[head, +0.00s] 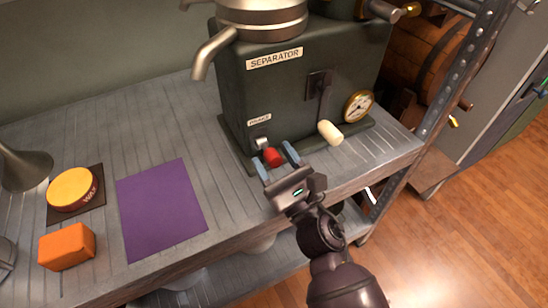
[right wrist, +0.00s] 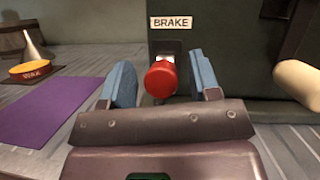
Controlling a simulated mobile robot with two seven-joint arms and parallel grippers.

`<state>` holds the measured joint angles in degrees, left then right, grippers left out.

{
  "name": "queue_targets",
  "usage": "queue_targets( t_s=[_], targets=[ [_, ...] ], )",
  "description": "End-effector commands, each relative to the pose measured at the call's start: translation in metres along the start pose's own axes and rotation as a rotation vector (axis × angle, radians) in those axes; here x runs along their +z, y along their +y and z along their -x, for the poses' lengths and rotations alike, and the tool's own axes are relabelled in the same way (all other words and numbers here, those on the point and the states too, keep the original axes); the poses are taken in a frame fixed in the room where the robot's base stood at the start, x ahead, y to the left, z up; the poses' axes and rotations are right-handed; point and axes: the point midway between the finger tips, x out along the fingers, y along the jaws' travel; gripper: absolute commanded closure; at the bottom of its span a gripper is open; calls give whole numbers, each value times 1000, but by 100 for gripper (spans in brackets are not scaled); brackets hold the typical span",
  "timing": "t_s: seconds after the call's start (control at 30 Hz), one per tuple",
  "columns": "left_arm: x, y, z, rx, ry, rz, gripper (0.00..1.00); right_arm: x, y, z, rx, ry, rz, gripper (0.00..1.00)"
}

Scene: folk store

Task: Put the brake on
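The separator (head: 303,95) is a dark green machine standing on a grey slatted bench. Low on its front is the brake lever with a red knob (head: 272,157), under a small label that reads BRAKE (right wrist: 171,23) in the right wrist view. My right gripper (head: 277,163) is open, its two blue fingers on either side of the red knob (right wrist: 160,79). Whether the fingers touch the knob cannot be told; gaps show beside it in the right wrist view. My left gripper is not in view.
A crank with a cream handle (head: 330,132) and a round gauge (head: 359,106) are on the machine's front, right of the brake. A purple mat (head: 161,210), a yellow wax tin (head: 72,189) and an orange block (head: 67,246) lie on the bench (head: 190,120) at left.

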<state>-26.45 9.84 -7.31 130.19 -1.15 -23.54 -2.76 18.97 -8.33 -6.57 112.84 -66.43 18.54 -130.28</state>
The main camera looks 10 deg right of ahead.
Motion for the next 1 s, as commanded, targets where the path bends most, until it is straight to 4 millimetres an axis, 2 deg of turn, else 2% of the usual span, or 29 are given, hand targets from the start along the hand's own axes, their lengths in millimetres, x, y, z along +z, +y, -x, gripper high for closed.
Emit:
queue_targets(
  t_s=[0.23,0.43,0.7,0.8,1.0],
  targets=[
    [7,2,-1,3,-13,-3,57,-4,0,10,-1,7,-2,44],
    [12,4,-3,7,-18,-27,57,-8,1,44,-2,15,-5,44],
    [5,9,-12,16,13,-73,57,-7,1,90,-1,14,-6,44],
    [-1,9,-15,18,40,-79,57,-6,1,101,0,11,-4,44],
    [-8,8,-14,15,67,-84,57,-2,0,108,0,3,-1,44]
  ],
)
